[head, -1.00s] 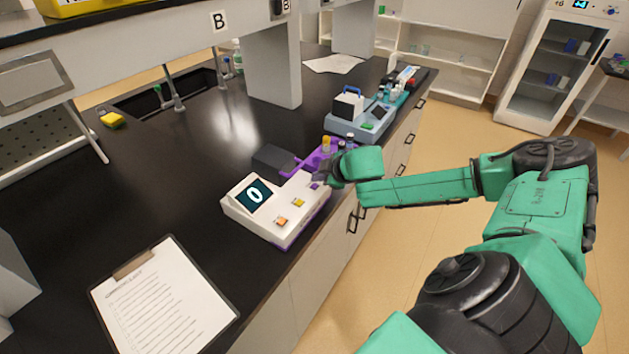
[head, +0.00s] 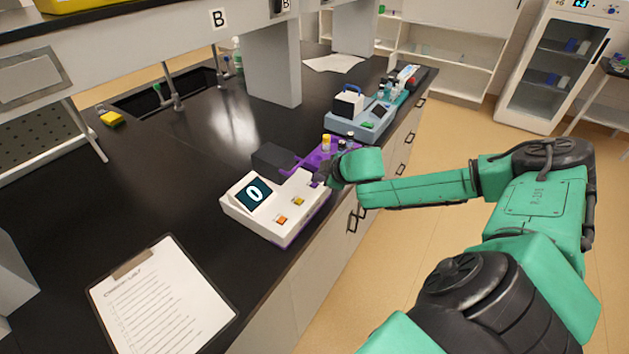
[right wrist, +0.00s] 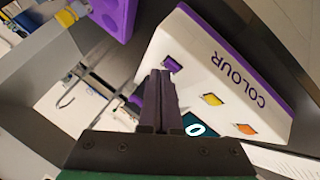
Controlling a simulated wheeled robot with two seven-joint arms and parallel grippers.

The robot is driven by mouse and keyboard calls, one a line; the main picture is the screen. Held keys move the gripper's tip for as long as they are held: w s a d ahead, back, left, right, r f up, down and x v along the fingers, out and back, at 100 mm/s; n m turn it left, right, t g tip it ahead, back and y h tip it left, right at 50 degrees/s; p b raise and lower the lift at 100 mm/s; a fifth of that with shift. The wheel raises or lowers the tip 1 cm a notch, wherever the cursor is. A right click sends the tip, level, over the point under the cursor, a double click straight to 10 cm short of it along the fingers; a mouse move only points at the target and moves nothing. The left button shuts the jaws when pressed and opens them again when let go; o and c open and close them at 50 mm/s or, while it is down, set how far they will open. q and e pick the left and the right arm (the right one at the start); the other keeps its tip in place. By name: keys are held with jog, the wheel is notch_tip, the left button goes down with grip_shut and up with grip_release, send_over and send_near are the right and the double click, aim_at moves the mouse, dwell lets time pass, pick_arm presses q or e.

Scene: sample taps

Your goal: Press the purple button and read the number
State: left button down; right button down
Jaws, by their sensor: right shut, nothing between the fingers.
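A white meter with a purple base (head: 262,222) stands near the bench's front edge. Its dark display (head: 254,194) reads 0. An orange button (head: 282,220) and a yellow button (head: 299,201) show on its top. My right gripper (head: 320,179) is at the meter's far right corner and covers the purple button in the head view. In the right wrist view the purple button (right wrist: 171,63) sits right beside the tips of my shut, empty right gripper (right wrist: 160,74); I cannot tell whether they touch. My left gripper is out of view.
A purple rack (head: 319,158) with small vials stands just behind the meter, by a dark grey block (head: 274,158). A blue-grey instrument (head: 357,123) is farther back. A clipboard (head: 163,300) lies at the front left. The bench left of the meter is clear.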

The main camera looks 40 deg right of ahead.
aim_at(317, 187)
jog(key=shift+f, duration=0.4)
dwell(0.4)
jog(key=shift+r+p, duration=0.65)
jog(key=shift+r, duration=0.2)
notch_tip(317, 187, up, 5)
jog(key=p, duration=0.5)
dwell(0.5)
